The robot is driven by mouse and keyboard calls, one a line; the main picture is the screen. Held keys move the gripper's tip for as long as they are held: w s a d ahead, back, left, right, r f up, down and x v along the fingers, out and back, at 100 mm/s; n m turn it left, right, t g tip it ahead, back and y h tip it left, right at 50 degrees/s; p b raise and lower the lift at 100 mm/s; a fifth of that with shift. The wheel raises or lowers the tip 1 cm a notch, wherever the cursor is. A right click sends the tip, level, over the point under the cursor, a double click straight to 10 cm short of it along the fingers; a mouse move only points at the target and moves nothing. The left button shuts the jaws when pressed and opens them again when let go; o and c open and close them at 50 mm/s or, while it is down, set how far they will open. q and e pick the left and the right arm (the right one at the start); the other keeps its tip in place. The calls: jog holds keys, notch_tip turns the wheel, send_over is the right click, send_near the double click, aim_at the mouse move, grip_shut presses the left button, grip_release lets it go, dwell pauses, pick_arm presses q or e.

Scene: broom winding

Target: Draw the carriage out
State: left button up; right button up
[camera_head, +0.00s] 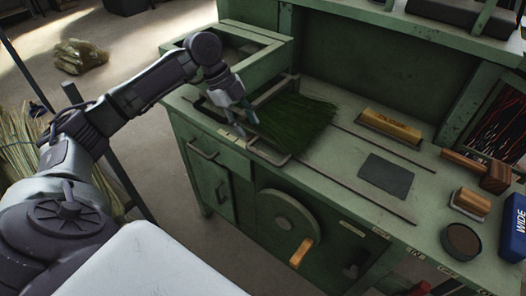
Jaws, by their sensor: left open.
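The carriage (272,157) appears to be the low metal frame at the left end of the green bench, with a looped bar at its front. A bundle of green bristles (296,122) lies across it, fanning to the right. My left gripper (241,119) is open above the carriage's left part, by the narrow end of the bristles. Its fingers point down; I cannot tell whether they touch anything. The gripper hides some of the frame. My right gripper is not in view.
Two thin rails (352,191) run rightward along the bench top. A crank wheel (288,226) is on the bench front.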

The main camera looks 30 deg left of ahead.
aim_at(265, 156)
pick_arm(q)
jog(key=p+x, duration=0.1)
jog(key=x, duration=1)
jog(key=shift+f, duration=0.25)
grip_shut()
jog(key=shift+p, duration=0.3)
